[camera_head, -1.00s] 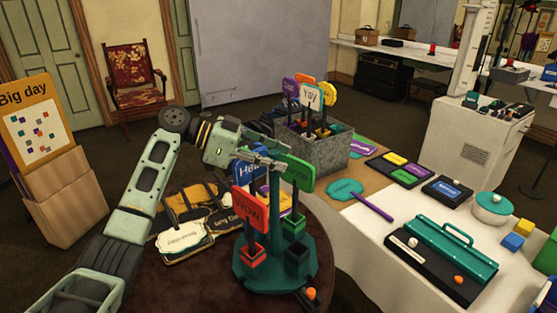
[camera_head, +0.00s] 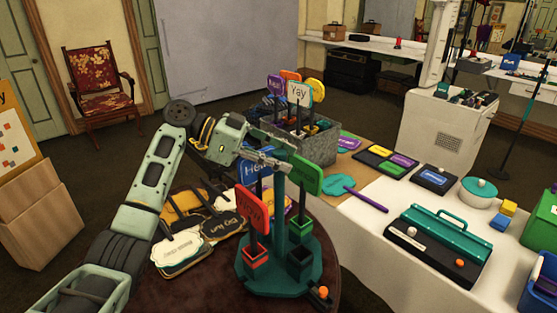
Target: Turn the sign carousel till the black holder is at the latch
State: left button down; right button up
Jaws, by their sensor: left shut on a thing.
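The sign carousel is a green stand with a round base (camera_head: 278,287) and a central post (camera_head: 279,215), on a dark round table. A red holder (camera_head: 256,257) with a tilted red sign (camera_head: 251,207) faces front left. The black holder (camera_head: 300,263) is at the front right, near an orange-tipped latch (camera_head: 322,293) at the base's edge. A green holder (camera_head: 301,228) is behind it, and a green sign (camera_head: 307,176) stands at the right. A blue sign (camera_head: 254,170) is partly hidden. My left gripper (camera_head: 277,164) is shut at the top of the post; its exact contact is unclear.
Several sign cards (camera_head: 183,247) lie left of the carousel. A grey bin (camera_head: 315,148) of signs stands behind. The white table (camera_head: 365,235) at the right holds a teal paddle (camera_head: 343,184) and a black-and-teal case (camera_head: 440,245).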

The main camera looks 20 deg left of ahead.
pick_arm(q)
jog(key=c, duration=1.5)
grip_release()
jog(key=v, duration=1.2)
